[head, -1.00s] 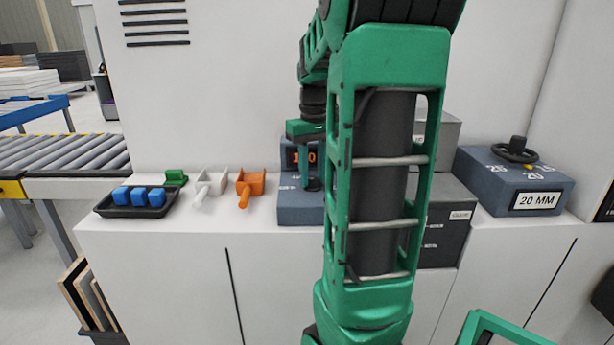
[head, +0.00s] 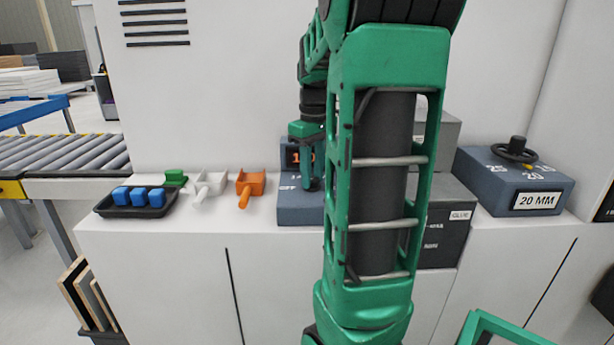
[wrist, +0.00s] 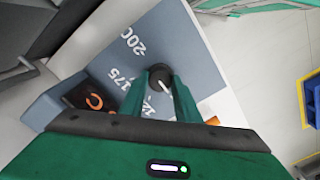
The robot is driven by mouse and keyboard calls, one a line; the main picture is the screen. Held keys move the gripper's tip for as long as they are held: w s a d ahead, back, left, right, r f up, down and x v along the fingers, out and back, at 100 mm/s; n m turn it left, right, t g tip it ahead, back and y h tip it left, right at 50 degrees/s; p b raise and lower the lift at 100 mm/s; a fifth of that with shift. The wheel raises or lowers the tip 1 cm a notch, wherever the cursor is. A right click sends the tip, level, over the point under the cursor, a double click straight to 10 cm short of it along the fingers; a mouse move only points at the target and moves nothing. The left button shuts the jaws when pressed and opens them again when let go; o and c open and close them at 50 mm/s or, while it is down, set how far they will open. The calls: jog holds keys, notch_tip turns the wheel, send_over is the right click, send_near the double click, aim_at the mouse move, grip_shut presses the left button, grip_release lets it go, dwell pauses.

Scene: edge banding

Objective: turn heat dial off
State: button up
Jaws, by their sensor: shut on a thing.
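The heat dial is a dark round knob with a pale pointer line (wrist: 159,76) in the wrist view. It sits on a blue-grey heat box (wrist: 185,45) with printed numbers such as 175 and 200. The box also shows in the head view (head: 298,208), partly hidden behind my arm. My gripper (wrist: 166,88) points down at the box, its two green fingers shut on the dial from either side. In the head view my gripper (head: 312,186) is low over the box top, and the dial is hidden there.
An orange display (head: 292,158) stands at the back of the box. Orange (head: 250,184) and white (head: 210,184) scoop-like pieces and a black tray (head: 137,208) with blue blocks lie to the left. A 20 MM box with a handwheel (head: 515,182) stands right.

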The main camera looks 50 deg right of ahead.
jog(key=shift+w+r, duration=0.1)
jog(key=shift+w, duration=0.05)
jog(key=o, duration=1)
jog(key=shift+o, duration=0.2)
notch_tip(320, 180, up, 11)
jog(key=shift+f, duration=0.2)
jog(key=s+a+f+m, duration=0.5)
jog(key=s+a+f, duration=0.9)
jog(key=a+f, duration=0.4)
jog(key=shift+s+f+m, duration=0.3)
jog(key=shift+f, duration=0.15)
